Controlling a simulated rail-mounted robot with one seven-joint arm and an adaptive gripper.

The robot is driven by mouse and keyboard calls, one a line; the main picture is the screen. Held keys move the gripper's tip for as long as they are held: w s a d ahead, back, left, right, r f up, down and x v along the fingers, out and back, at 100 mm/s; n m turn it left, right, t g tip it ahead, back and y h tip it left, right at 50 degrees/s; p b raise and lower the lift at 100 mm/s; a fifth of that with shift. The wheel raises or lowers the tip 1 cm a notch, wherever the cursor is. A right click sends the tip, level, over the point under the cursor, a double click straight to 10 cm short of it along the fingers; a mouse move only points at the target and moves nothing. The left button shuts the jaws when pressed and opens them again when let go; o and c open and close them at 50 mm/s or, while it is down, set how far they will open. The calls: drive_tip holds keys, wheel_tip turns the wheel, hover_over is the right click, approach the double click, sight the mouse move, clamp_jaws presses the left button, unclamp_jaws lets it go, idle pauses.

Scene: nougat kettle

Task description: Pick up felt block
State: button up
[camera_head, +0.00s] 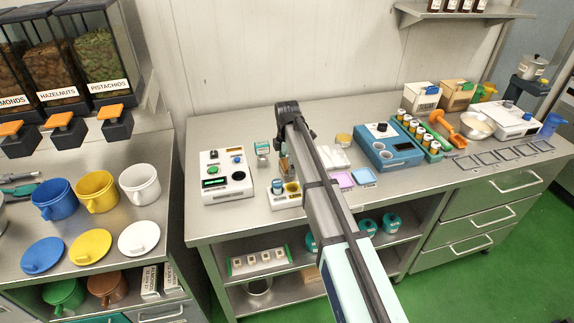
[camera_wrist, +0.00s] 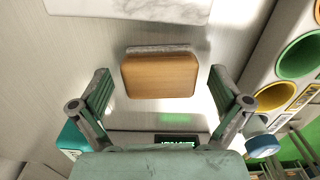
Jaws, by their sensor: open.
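The felt block (camera_wrist: 160,75) is a tan wooden block with a thin grey felt layer along its far edge. In the wrist view it sits on the steel counter, roughly centred between my fingers. My gripper (camera_wrist: 163,88) is open, with a visible gap between each finger and the block. How high the fingertips are above the counter is hard to tell. In the head view my arm hides most of the block and the fingers.
A white marble slab (camera_wrist: 130,8) lies beyond the block. A panel with green and yellow round cups (camera_wrist: 275,97) stands close on the right. In the head view a white device with a display (camera_head: 226,178) is left of my arm and a blue machine (camera_head: 390,147) is right.

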sight(287, 163)
drive_tip(key=c, duration=1.2)
drive_tip(key=shift+r, duration=0.1)
wheel_tip(287, 163, up, 20)
drive_tip(key=b, duration=0.4)
drive_tip(key=shift+b, duration=0.4)
drive_tip(key=o, duration=0.3)
drive_tip(key=shift+c, duration=0.9)
